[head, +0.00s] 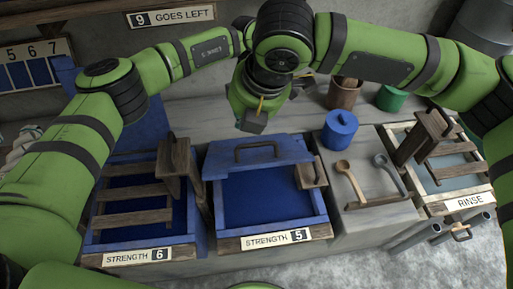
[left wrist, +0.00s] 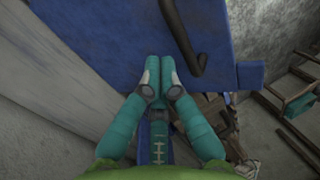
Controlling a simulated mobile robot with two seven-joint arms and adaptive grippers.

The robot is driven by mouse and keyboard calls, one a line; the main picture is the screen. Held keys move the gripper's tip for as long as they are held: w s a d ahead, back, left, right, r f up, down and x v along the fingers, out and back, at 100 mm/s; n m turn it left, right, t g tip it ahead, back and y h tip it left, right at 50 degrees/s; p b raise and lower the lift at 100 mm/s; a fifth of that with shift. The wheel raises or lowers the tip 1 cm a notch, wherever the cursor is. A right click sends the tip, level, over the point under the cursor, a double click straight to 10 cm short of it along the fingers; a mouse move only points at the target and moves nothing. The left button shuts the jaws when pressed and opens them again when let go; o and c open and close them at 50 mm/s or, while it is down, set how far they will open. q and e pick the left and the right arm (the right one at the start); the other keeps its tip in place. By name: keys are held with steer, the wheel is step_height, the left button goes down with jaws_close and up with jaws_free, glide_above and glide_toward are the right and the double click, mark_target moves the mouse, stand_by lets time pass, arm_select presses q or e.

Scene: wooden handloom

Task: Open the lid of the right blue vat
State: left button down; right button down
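The right blue vat (head: 220,215) carries a STRENGTH 5 label. Its blue lid (head: 222,160), with a dark bar handle (head: 258,147), lies toward the vat's back; dark blue inside shows in front of it. I cannot tell how far the lid is tilted. In the left wrist view, my left gripper (left wrist: 158,85) has its teal fingers together, over or against a blue panel (left wrist: 110,40) with a dark handle (left wrist: 185,45); contact is unclear. In the head view, a hand hangs behind the lid, partly hidden by my crossing arms. My right gripper's fingers cannot be made out.
Left of it stands the STRENGTH 6 vat (head: 88,237) with wooden slats. A wooden block (head: 310,174) sits at the right vat's side. Right are a blue lidded pot (head: 340,131), ladles (head: 349,180) and the rinse basin (head: 432,207). My arms cross above the counter.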

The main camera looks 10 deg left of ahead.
mark_target(255, 143)
steer(key=w+f+n+t, duration=0.1)
steer(key=f+n, duration=0.2)
steer(key=f, duration=0.1)
steer(key=w+d+f+n+t+h, duration=0.1)
steer(key=f+n, duration=0.2)
steer(key=f, duration=0.2)
steer(key=w+f+n, duration=0.1)
steer(key=f+n, duration=0.1)
steer(key=f, duration=0.3)
steer(key=shift+w+d+f+n+t, duration=0.2)
steer(key=shift+w+d+n+t, duration=0.1)
steer(key=shift+n+t, duration=0.1)
steer(key=shift+w+a+r, duration=0.25)
steer(key=shift+w+r, duration=0.4)
steer(key=shift+r, duration=0.05)
arm_select(q)
steer(key=c, duration=1.1)
jaws_free()
